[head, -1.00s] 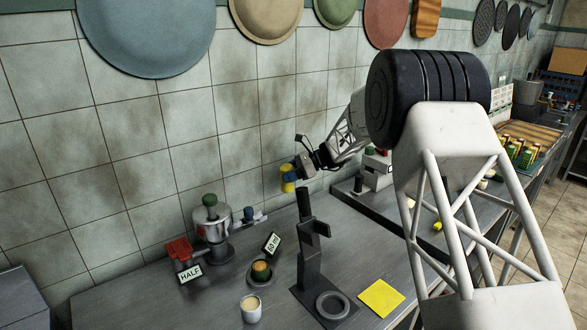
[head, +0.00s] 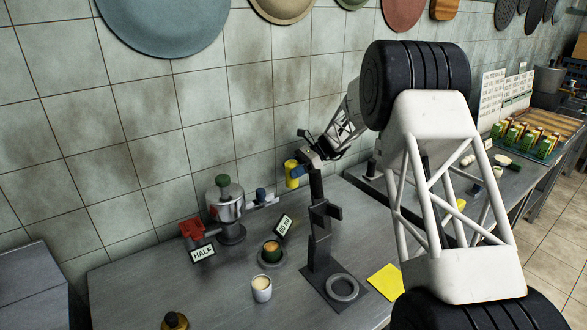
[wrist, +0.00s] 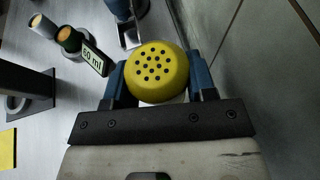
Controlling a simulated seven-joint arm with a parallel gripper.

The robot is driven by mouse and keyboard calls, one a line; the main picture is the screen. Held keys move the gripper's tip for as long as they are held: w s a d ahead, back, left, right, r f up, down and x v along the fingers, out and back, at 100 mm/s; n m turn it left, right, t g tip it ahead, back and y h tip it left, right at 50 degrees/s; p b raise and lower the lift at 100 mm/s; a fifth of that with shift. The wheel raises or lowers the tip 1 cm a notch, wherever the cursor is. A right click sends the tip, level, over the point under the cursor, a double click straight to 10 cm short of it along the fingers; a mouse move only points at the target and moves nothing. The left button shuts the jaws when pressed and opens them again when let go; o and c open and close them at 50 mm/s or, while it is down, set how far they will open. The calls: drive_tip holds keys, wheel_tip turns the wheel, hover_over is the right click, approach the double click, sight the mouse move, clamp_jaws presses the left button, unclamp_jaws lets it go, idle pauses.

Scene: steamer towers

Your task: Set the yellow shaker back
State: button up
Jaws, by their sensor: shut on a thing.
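The yellow shaker (head: 292,174) is held up in the air near the tiled wall, behind the dark stand. In the wrist view its yellow top with several dark holes (wrist: 156,68) faces the camera. My gripper (head: 302,171) is shut on it, with a blue finger on each side of it in the wrist view (wrist: 160,82). A flat yellow square (head: 386,282) lies bare on the counter, right of the stand. The shaker's underside is hidden.
A dark stand with a ring base (head: 341,288) stands in front of the shaker. Left are a metal pot with green knob (head: 224,200), a HALF sign (head: 203,254), a 60 ml sign (head: 283,228), a green cup (head: 271,251) and a pale cup (head: 262,289).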

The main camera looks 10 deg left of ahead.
sight(294, 185)
drive_tip(key=shift+f, duration=0.1)
idle(0.3)
drive_tip(key=shift+f, duration=2.8)
drive_tip(key=shift+f, duration=0.6)
drive_tip(key=o, duration=1.4)
drive_tip(key=shift+c, duration=0.2)
drive_tip(key=shift+w+d, duration=0.1)
drive_tip(key=shift+d, duration=0.05)
drive_tip(key=v, duration=0.7)
drive_tip(key=shift+d+r, duration=0.2)
drive_tip(key=shift+d, duration=0.05)
drive_tip(key=shift+w, duration=0.2)
drive_tip(key=shift+v, duration=2.2)
